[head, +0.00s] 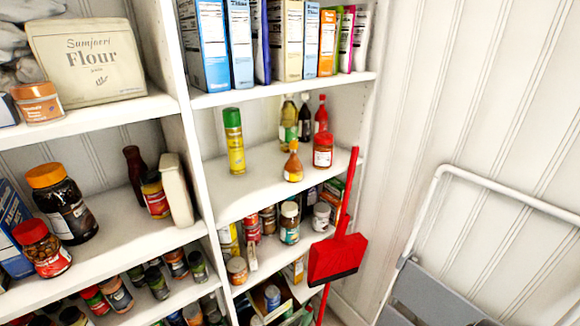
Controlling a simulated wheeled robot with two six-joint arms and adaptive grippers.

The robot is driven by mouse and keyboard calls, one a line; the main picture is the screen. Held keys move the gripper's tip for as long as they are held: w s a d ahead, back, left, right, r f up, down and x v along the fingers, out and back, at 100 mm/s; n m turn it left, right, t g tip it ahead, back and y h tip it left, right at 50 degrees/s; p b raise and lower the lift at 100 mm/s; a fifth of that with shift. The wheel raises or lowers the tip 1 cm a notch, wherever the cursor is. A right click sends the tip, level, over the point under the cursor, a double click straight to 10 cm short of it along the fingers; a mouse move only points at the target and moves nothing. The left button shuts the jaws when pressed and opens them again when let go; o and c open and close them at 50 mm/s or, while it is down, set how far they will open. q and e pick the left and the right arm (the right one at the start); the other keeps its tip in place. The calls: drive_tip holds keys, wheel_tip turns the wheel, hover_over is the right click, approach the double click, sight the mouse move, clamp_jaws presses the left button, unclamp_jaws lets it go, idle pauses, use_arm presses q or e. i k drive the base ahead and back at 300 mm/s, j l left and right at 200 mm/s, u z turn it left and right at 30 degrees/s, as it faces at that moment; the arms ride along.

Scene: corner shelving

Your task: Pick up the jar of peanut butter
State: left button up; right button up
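No label that I can make out clearly reads peanut butter, so I cannot tell which jar it is. A squat jar (38,102) with an orange-brown lid and label stands on the upper left shelf, before the flour bag. On the shelf below stand a red-lidded jar (42,250) with brown contents and a larger dark jar (62,204) with an orange lid. A small jar with a tan lid (237,270) stands on a lower shelf of the middle unit, partly in shade. Neither of my grippers is in view.
A flour bag (88,58) fills the upper left shelf. Boxes (262,42) line the upper middle shelf; bottles and a spray can (234,142) stand below. A red dustpan (337,258) with a long handle stands before the shelves' right side. A folded stepladder (440,235) leans at right.

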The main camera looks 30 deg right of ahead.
sight(321, 154)
drive_tip(key=z, duration=1.3)
